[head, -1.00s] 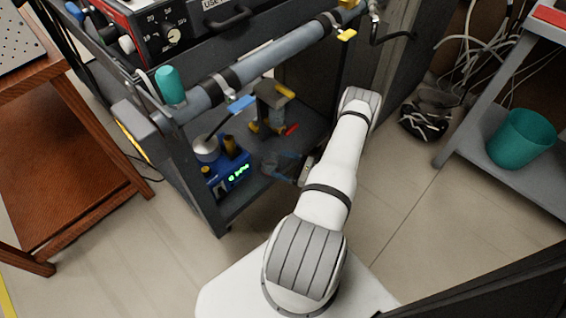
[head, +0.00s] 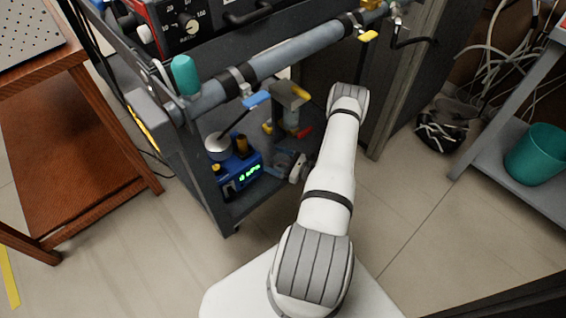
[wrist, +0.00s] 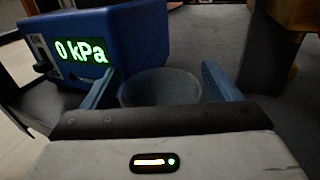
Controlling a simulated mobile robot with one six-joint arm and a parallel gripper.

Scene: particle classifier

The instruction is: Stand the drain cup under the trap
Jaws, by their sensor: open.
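A grey, round-mouthed cup (wrist: 160,88), which looks like the drain cup, stands upright between the two blue fingers of my gripper (wrist: 162,84) in the wrist view. The fingers are open, one on each side of it; its lower part is hidden by the gripper body. In the head view my gripper (head: 286,162) is low over the cart's lower shelf, partly hidden by my arm. Part of that stand shows at the wrist view's upper right (wrist: 262,48).
A blue gauge box (head: 241,176) reading 0 kPa stands left of my gripper, close to the left finger. A large pipe (head: 290,57) crosses above the shelf. A wooden table (head: 80,150) is at left; a teal bin (head: 537,155) is at right.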

